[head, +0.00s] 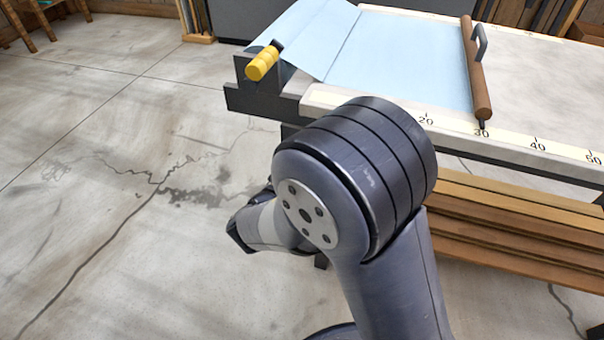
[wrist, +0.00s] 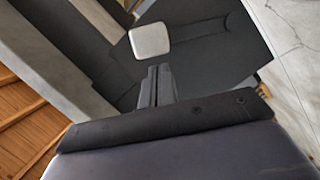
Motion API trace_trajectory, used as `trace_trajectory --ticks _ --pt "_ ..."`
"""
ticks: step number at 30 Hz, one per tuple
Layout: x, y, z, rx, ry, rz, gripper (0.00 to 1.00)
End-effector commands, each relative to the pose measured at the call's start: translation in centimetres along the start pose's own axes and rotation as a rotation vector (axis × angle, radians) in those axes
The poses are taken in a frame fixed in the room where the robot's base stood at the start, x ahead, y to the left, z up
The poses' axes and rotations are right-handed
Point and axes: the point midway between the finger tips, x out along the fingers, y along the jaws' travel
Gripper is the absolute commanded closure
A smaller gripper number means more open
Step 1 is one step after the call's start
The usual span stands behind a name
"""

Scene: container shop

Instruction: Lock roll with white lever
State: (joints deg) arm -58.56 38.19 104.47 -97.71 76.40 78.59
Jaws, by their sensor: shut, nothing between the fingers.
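The white lever (wrist: 150,39) shows in the wrist view as a pale rounded square pad against a dark panel (wrist: 205,62). My gripper (wrist: 158,72) is shut and empty. Its fingertips appear just below the lever in the picture; I cannot tell whether they touch it. In the head view my arm hides the lever and the gripper. Light blue sheet material (head: 400,55) lies on the table and runs over its left end; the roll itself is not clearly visible. A yellow handle (head: 262,63) sticks out at the table's left end.
A brown bar (head: 476,75) with a grey handle (head: 480,42) lies across the sheet. The table's front edge carries a numbered scale (head: 538,146). Stacked wooden boards (head: 520,225) are beneath the table. The concrete floor (head: 90,220) at left is open.

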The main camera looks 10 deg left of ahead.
Motion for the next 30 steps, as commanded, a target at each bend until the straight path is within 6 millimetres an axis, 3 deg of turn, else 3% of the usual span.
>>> trace_trajectory --ticks 9,30 --pt "0.27 0.19 0.99 0.094 0.000 -0.023 1.00" --pt "0.34 0.46 0.88 0.109 -0.003 -0.027 1.00"
